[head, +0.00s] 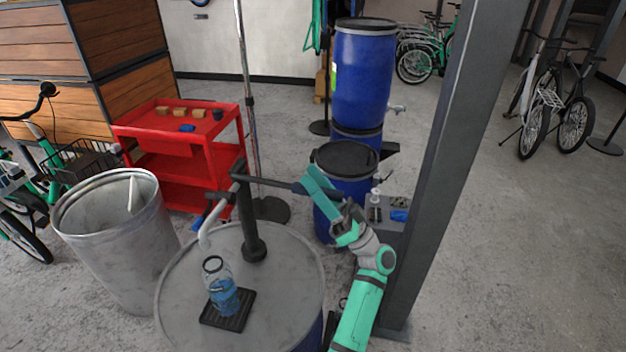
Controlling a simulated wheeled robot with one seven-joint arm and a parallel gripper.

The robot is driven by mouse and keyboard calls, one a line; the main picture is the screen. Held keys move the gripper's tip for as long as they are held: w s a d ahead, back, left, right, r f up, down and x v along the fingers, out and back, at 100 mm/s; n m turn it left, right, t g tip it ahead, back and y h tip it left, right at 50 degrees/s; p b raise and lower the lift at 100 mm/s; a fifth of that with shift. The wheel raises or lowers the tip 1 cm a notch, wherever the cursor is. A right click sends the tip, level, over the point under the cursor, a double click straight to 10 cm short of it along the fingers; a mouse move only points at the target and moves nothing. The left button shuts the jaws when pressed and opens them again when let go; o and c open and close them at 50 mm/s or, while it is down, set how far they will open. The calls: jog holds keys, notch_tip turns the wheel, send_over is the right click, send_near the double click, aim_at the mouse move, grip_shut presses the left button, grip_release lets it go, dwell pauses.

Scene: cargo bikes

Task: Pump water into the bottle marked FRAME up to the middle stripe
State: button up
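A clear bottle (222,291) with an open dark-rimmed mouth stands upright on a black drip mat (240,320) on the drum top (285,270). Its lower part looks blue; the FRAME marking and the stripes are too small to read, so I cannot tell the level against the middle stripe. The pale curved spout (209,228) of the dark hand pump (248,218) ends above the bottle's mouth. The pump handle (270,183) runs nearly level to the right. My gripper (306,186) is at its far end and looks shut on it; the fingers are hard to make out.
A grey metal bin (115,240) stands left of the drum. A red cart (180,150) with small items stands behind. Blue barrels (361,75) are stacked behind my arm, beside a small stand (384,212). A grey post (452,150) rises close right of my arm.

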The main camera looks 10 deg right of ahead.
jog(key=v, duration=1)
jog(key=shift+f, duration=0.3)
jog(key=shift+s+d, duration=0.1)
jog(key=shift+d, duration=0.05)
dwell(0.9)
